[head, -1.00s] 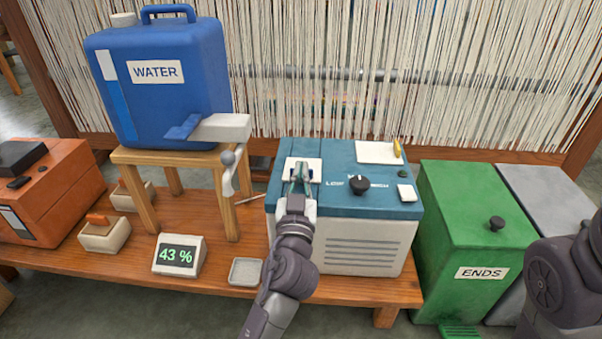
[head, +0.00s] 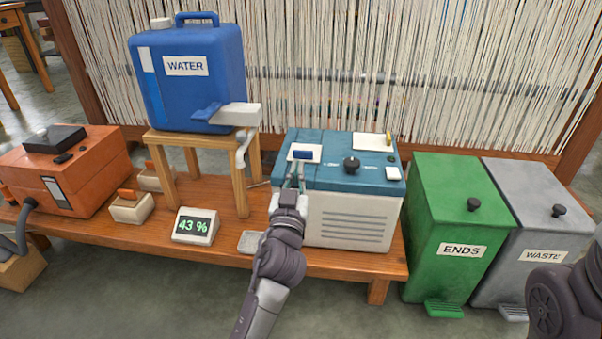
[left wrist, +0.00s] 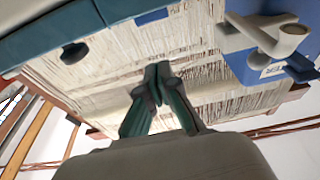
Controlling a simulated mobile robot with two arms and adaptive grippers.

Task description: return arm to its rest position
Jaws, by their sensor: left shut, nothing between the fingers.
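My left gripper (head: 294,176) is shut and empty in the head view. Its fingertips are near the front edge of the teal-topped box (head: 325,178), close to a white plate with a blue switch (head: 303,154). I cannot tell whether the tips touch the box. In the left wrist view the closed green fingers (left wrist: 158,75) have nothing between them. Of my right arm only a dark link shows at the lower right of the head view; its gripper is out of view.
A blue water tank (head: 190,85) stands on a wooden stand (head: 241,180) to the left. A display reading 43 % (head: 195,226) and a small grey tray (head: 251,242) sit on the low bench (head: 335,262). Green (head: 455,215) and grey (head: 535,225) bins stand right. Hanging threads are behind.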

